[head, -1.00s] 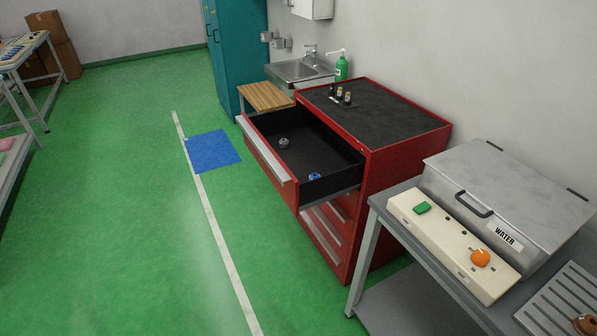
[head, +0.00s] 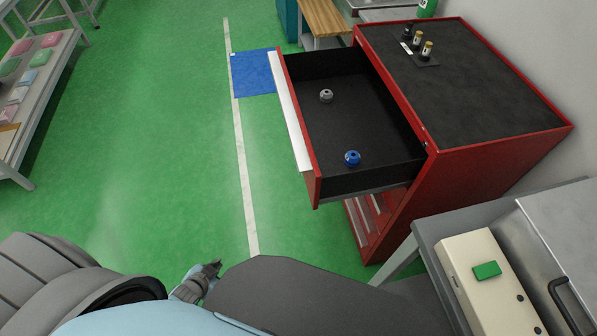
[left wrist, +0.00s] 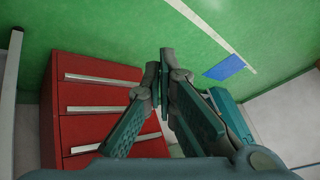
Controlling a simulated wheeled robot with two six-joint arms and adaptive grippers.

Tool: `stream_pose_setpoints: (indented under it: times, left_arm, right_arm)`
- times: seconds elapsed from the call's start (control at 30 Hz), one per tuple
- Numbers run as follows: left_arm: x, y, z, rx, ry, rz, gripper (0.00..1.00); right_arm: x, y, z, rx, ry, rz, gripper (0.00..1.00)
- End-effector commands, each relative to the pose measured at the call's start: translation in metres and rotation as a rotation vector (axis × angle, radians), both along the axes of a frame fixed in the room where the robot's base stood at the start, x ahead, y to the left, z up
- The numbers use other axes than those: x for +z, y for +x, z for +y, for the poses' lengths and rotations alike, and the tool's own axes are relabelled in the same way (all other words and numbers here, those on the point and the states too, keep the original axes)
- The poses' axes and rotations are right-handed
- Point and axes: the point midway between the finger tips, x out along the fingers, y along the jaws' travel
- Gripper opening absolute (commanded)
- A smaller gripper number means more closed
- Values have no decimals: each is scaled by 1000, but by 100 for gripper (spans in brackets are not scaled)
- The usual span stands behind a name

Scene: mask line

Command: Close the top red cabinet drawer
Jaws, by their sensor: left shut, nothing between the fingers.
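The top drawer (head: 345,122) of the red cabinet (head: 480,180) stands pulled far out, to the left of the cabinet body in the head view. Its front has a long pale handle (head: 288,112). My left gripper (head: 212,270) is low in the head view, below and left of the drawer and apart from it. In the left wrist view my left gripper (left wrist: 159,62) is shut and empty, fingertips together. The red cabinet front with several silver-handled drawers (left wrist: 95,107) shows behind it on the left. My right gripper is not in view.
A grey knob (head: 326,96) and a blue knob (head: 352,158) lie in the drawer. Small bottles (head: 426,49) stand on the cabinet top. A table with a cream control box (head: 480,275) is at lower right. Green floor (head: 160,130) left of the drawer is clear.

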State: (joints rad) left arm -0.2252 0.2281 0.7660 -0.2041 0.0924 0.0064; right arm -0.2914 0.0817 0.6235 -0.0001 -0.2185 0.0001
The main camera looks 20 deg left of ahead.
Motion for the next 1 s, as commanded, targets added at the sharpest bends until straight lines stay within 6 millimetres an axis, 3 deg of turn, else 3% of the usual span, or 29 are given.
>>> stream_pose_setpoints:
  times: [0.03,0.07,0.1,0.13,0.2,0.3,0.43,0.67,1.0]
  left_arm:
    - [2,67,21,-136,80,-193,0]
    - [24,108,28,-244,138,-328,0]
    - [60,157,29,-406,221,-515,0]
    - [91,186,24,-549,288,-658,0]
    - [155,217,-4,-883,428,-935,0]
    - [204,207,-42,-1267,555,-1161,0]
    - [224,189,-63,-1501,611,-1258,0]
    - [232,204,-91,-1517,610,-1269,0]
    - [232,244,-153,-1512,607,-1268,0]
  right_arm:
    - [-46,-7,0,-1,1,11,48]
    - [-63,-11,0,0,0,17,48]
    - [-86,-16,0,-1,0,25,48]
    - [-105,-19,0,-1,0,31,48]
    - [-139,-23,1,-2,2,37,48]
    - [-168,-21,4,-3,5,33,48]
    - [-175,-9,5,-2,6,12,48]
    - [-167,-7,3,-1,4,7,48]
    - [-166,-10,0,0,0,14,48]
